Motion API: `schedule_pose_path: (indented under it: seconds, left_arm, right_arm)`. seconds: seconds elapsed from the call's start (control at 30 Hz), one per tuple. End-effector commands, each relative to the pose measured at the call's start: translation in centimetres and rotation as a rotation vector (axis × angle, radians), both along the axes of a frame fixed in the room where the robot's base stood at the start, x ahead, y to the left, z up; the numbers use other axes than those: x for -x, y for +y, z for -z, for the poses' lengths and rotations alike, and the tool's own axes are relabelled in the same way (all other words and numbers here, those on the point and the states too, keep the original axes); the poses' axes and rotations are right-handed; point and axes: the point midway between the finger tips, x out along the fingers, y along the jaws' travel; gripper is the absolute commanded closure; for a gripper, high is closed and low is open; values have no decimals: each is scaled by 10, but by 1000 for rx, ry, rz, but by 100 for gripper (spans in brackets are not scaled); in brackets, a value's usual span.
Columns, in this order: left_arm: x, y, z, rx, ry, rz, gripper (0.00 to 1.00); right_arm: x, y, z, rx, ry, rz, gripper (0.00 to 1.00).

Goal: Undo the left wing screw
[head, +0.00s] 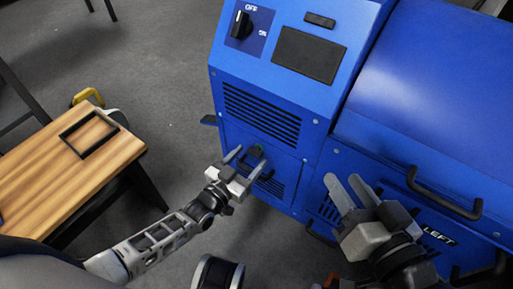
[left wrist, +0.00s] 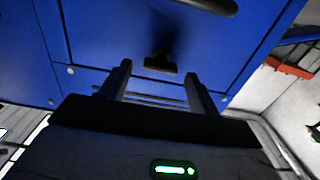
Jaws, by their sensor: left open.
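A small dark wing screw (head: 257,152) sits on the lower front panel (head: 232,133) of the blue cabinet, below its upper vent. In the left wrist view the black wing screw (left wrist: 160,63) stands out from the blue face, ahead of and between my finger tips. My left gripper (head: 248,161) is open and close to the screw, its fingers pointing at the panel; I see no clear contact. It also shows in the left wrist view (left wrist: 160,80). My right gripper (head: 343,180) is open and empty, in front of the cabinet at right. No second wing screw can be made out clearly.
A rotary OFF/ON switch (head: 241,25) and a dark screen (head: 309,55) are on the cabinet top. A black handle (head: 443,195) is on the blue cover at right. A wooden table (head: 70,170) with a black frame (head: 89,134) stands left. Grey floor lies between.

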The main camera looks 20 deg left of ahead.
Motion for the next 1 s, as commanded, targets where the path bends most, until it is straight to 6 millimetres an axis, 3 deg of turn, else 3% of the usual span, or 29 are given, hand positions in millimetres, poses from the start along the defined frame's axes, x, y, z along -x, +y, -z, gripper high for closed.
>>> schedule_pose_path:
  seconds: [0.5,0.67,1.0]
  left_arm:
    - [-7,-4,0,0,1,-4,38]
    - [-7,-5,0,0,1,-4,83]
    - [-7,-4,0,27,10,-4,83]
  right_arm:
    - [0,1,-2,-22,-3,-2,62]
    - [-1,1,-3,-24,-7,0,62]
    - [-2,1,-5,-25,-11,1,62]
